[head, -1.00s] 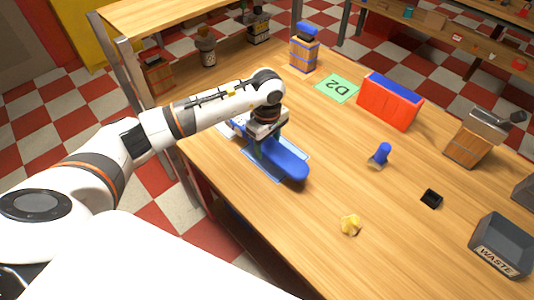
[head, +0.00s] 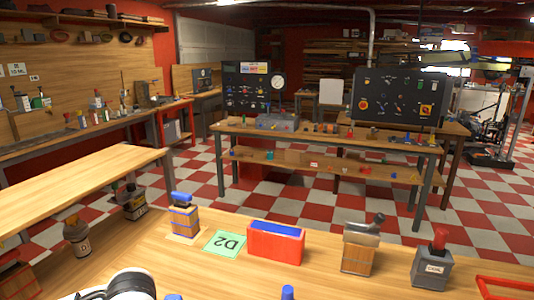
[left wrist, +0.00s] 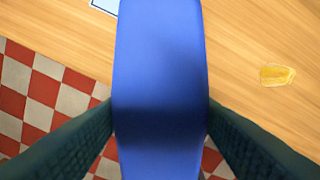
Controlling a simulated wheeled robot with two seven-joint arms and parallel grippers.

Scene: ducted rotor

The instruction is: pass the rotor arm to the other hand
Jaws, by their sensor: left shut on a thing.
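The blue rotor arm (left wrist: 160,60) runs from top to bottom through the left wrist view, smooth and rounded. My left gripper (left wrist: 160,112) is shut on it, with one dark finger against each side. Wood and the checkered floor show on both sides of the rotor arm, and its ends are cut off. In the head view only a white part of my left arm shows at the bottom edge; its jaws are out of frame. My right gripper is in neither view.
The wooden table (head: 330,285) bears a green D2 card (head: 225,243), a red box with blue top (head: 275,243), a blue-topped block (head: 183,216), a wooden block with metal top (head: 360,248) and a grey coal box (head: 432,264). A yellow lump (left wrist: 277,75) lies on bare wood.

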